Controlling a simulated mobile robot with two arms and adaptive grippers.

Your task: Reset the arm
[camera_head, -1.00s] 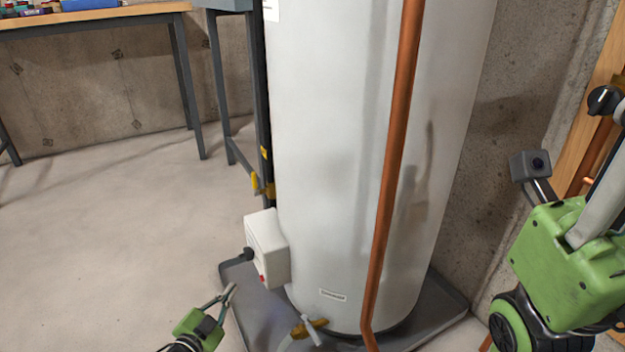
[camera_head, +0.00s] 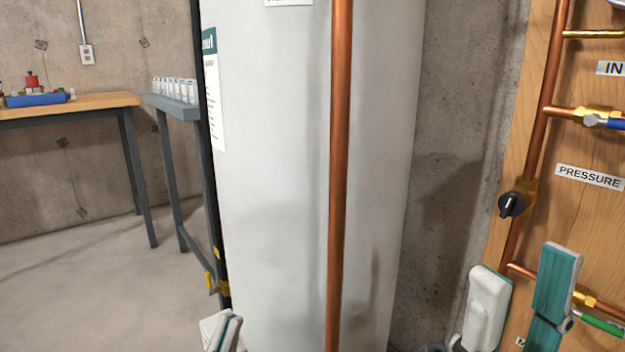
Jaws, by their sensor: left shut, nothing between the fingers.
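My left gripper (camera_head: 230,322) shows only its light fingertips with a teal edge at the bottom edge, in front of the lower left of the tall white water heater (camera_head: 270,220). It is shut and holds nothing; the rest of it is cut off by the frame. My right gripper (camera_head: 525,268) is at the lower right, with its light and teal fingers pointing up and spread apart. Nothing shows between them. It is in front of the wooden pipe panel (camera_head: 590,145); the rest of that arm is mostly out of view.
A vertical copper pipe (camera_head: 341,170) runs in front of the heater. The panel carries a black knob (camera_head: 512,205), a PRESSURE label (camera_head: 589,177) and copper pipes. A wooden-topped table (camera_head: 70,108) and a grey stand (camera_head: 172,107) are at the back left. Floor at the left is clear.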

